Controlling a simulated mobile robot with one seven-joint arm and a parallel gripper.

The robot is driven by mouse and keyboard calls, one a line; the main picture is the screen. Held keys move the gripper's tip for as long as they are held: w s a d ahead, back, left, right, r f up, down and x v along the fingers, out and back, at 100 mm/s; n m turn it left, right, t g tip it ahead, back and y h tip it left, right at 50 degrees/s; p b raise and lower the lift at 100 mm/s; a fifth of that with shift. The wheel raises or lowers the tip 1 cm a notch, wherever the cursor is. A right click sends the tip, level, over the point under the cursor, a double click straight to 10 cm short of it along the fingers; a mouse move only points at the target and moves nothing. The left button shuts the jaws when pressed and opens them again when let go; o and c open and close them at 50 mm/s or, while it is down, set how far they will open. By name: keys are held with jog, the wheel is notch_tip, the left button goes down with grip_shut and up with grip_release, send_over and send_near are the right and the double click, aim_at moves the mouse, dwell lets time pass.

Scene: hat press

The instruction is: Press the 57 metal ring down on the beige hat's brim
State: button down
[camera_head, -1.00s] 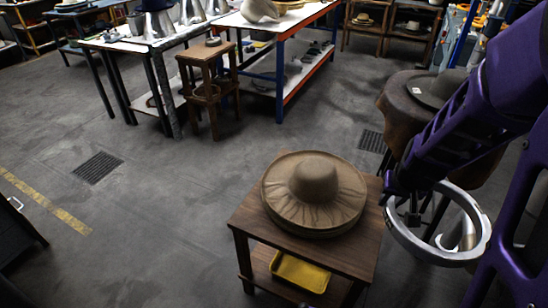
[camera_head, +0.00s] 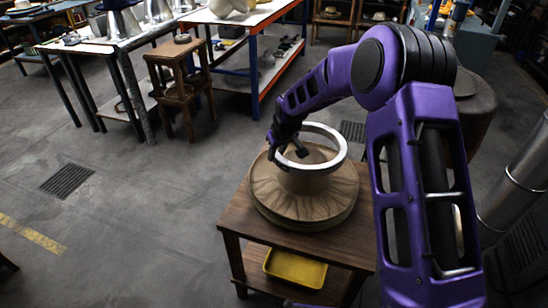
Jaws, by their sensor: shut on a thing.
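The beige hat (camera_head: 272,203) lies brim-down on a small wooden table, its wide round brim spread around the crown. My gripper (camera_head: 290,151) is shut on the left side of the metal ring (camera_head: 342,153). The pale ring is held over the hat and overlaps its crown in the picture. The ring looks slightly tilted and appears to be above the brim, but the exact gap cannot be told. Part of the crown shows through the ring. The gripper's fingertips are small and partly hidden by the ring and the dark wrist.
The wooden table (camera_head: 232,217) has a lower shelf with a yellow tray (camera_head: 297,269). A wooden stool (camera_head: 180,90) and workbenches stand behind to the left. A brown round stand (camera_head: 480,108) is at right, partly behind my purple arm. Floor left of the table is clear.

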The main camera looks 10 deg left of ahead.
jog(key=shift+w+a+f, duration=0.15)
jog(key=shift+w+a, duration=0.15)
jog(key=shift+a, duration=0.1)
jog(key=b, duration=0.6)
send_over(273, 188)
jog(key=shift+s+d+f, duration=0.1)
jog(key=shift+s+f, duration=0.05)
jog(key=shift+f, duration=2.2)
jog(key=shift+s+d+f, duration=0.1)
jog(key=shift+s+f, duration=0.05)
jog(key=shift+f, duration=3.85)
jog(key=shift+s+d+f, duration=0.2)
jog(key=shift+f, duration=0.15)
